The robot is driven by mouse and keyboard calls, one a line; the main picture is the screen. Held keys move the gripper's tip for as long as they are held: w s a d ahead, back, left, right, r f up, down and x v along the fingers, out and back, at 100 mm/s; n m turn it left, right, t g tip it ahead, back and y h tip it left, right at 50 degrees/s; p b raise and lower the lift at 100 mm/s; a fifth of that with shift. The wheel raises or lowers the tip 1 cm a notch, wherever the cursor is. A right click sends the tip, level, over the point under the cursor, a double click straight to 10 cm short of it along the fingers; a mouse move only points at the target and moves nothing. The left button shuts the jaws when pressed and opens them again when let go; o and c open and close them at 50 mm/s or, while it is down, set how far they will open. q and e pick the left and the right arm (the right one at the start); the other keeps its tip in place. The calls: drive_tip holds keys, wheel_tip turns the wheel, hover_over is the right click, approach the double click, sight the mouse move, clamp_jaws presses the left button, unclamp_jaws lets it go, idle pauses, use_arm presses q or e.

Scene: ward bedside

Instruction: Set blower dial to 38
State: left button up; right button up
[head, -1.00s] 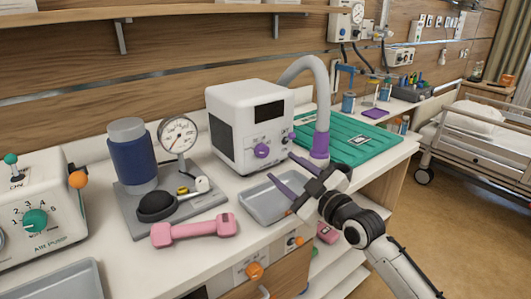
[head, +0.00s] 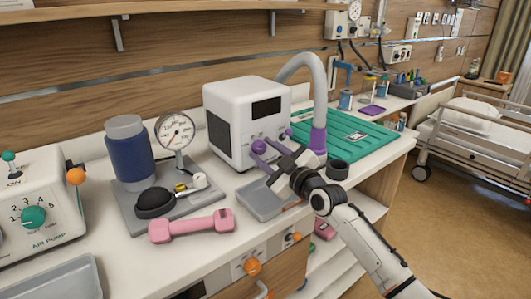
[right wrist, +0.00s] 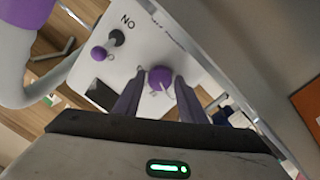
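The white blower (head: 235,115) stands on the counter with a dark display (head: 266,107) and a purple dial (head: 258,146) on its front. My right gripper (head: 268,158) is in front of the dial, fingers pointing at the panel. In the right wrist view the round purple dial (right wrist: 160,78) shows between the open fingertips (right wrist: 156,93), with no clear contact. A purple-tipped lever (right wrist: 98,53) sits beside the ON mark. The dial's setting and the display's number are not readable. My left gripper is not in view.
A grey hose with a purple cuff (head: 318,138) rises behind my right gripper. A grey tray (head: 262,204) lies below it, with a pink dumbbell (head: 192,226) to the left. A green mat (head: 345,127) lies to the right. A gauge (head: 174,131) stands left of the blower.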

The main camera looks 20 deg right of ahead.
drive_tip(key=c, duration=0.7)
drive_tip(key=shift+o, duration=0.3)
drive_tip(key=shift+m, duration=0.3)
drive_tip(key=shift+m+p, duration=0.45)
drive_tip(key=shift+m, duration=0.45)
drive_tip(key=m+p, duration=0.1)
drive_tip(key=m, duration=0.2)
drive_tip(key=shift+m, duration=0.3)
drive_tip(key=m+g, duration=0.1)
drive_tip(key=m, duration=0.8)
drive_tip(key=shift+d+m+y+p, duration=0.1)
drive_tip(key=shift+m+y+p, duration=0.2)
drive_tip(key=shift+p, duration=0.1)
